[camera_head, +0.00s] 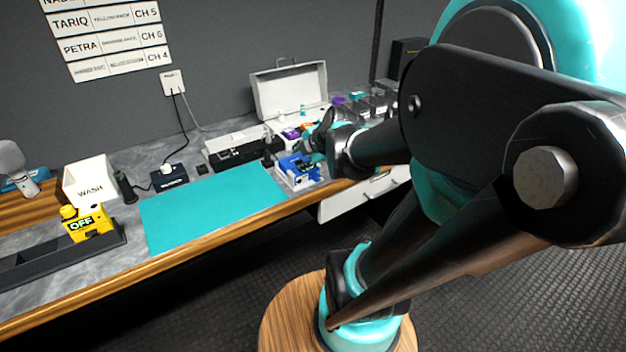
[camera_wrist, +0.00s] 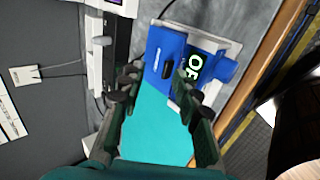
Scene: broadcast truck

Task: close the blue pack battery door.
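The blue pack (camera_head: 299,168) sits in a pale holder on the counter, at the right end of the teal mat. In the wrist view the blue pack (camera_wrist: 164,48) lies ahead of my fingertips, with a dark display showing pale green characters and a small dark slot or catch. I cannot tell which blue part is the battery door or how far open it stands. My gripper (camera_wrist: 155,84) is open and empty, its fingers spread, the right one overlapping the pack. In the head view my gripper (camera_head: 318,142) is just above the pack and partly hides it; contact is unclear.
The teal mat (camera_head: 212,205) is bare. A black device (camera_head: 238,152) stands behind it, and an open white case (camera_head: 290,92) farther back. A yellow OFF block (camera_head: 86,224) and white WASH box (camera_head: 90,182) stand left. A drawer (camera_head: 345,203) juts out below the counter.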

